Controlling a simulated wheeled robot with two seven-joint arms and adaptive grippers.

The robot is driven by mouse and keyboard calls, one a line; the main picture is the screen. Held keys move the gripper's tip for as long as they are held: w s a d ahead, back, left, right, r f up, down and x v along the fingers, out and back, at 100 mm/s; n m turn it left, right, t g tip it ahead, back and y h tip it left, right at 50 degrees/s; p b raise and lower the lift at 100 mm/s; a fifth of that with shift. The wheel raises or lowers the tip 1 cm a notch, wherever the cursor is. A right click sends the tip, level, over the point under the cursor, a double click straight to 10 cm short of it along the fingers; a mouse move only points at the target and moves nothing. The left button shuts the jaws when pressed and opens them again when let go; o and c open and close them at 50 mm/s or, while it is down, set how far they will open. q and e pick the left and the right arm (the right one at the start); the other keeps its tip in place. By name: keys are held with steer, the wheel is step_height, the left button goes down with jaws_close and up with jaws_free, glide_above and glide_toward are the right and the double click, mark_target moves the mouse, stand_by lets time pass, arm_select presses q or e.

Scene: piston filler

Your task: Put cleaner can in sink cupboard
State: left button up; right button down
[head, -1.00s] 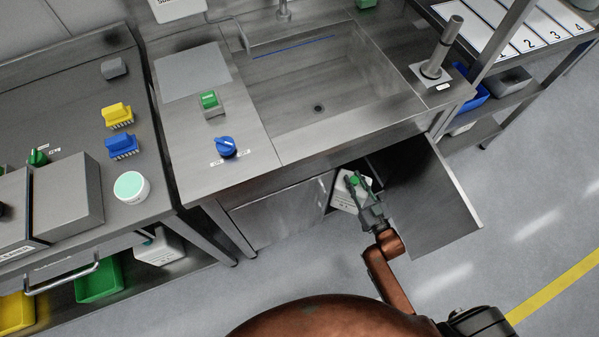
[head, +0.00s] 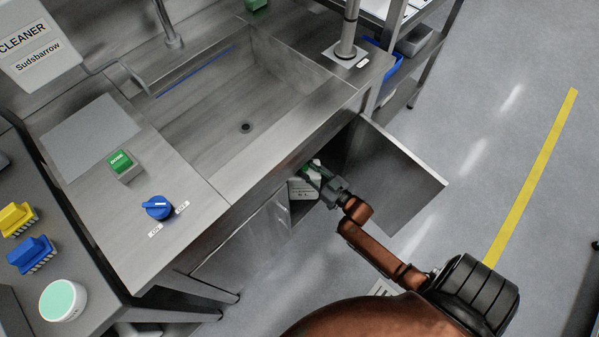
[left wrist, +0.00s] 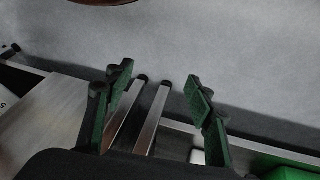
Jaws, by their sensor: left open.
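My left gripper (left wrist: 158,108) shows only in the left wrist view, open and empty, over grey floor and metal legs.
A white container labelled CLEANER Sudsbarrow (head: 36,50) is at the back left. The sink (head: 248,95), green button (head: 121,160) and blue knob (head: 157,207) are on the counter. A green bin (left wrist: 288,172) is near my left gripper.

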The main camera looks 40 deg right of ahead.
mark_target(299, 160)
steer(key=w+d+f+b, duration=0.2)
steer(key=shift+w+f, duration=0.2)
steer(key=shift+f, duration=0.2)
arm_select(q)
steer(key=w+f+t+b, duration=0.3)
steer(key=f+t, duration=0.1)
steer(key=f, duration=0.4)
steer(key=shift+d+f, duration=0.2)
steer(key=shift+d, duration=0.15)
arm_select(e)
steer(key=shift+w+d+f, duration=0.5)
steer(key=shift+w+f, duration=0.1)
steer(key=shift+f, duration=0.15)
steer(key=shift+w+d+f, duration=0.45)
steer(key=shift+w+f, duration=0.15)
steer(key=shift+f, duration=0.15)
arm_select(q)
steer(key=shift+s+a+f+m+t+b, duration=0.2)
steer(key=shift+f+t+b, duration=0.1)
steer(key=shift+f+b, duration=0.25)
steer(key=shift+s+a+f+m+t+b, duration=0.15)
steer(key=shift+f+t+b, duration=0.15)
steer(key=shift+f+b, duration=0.25)
arm_select(e)
step_height(299, 160, down, 3)
steer(key=shift+w+d+f, duration=0.1)
steer(key=shift+f, duration=0.05)
arm_select(q)
steer(key=shift+d, duration=0.1)
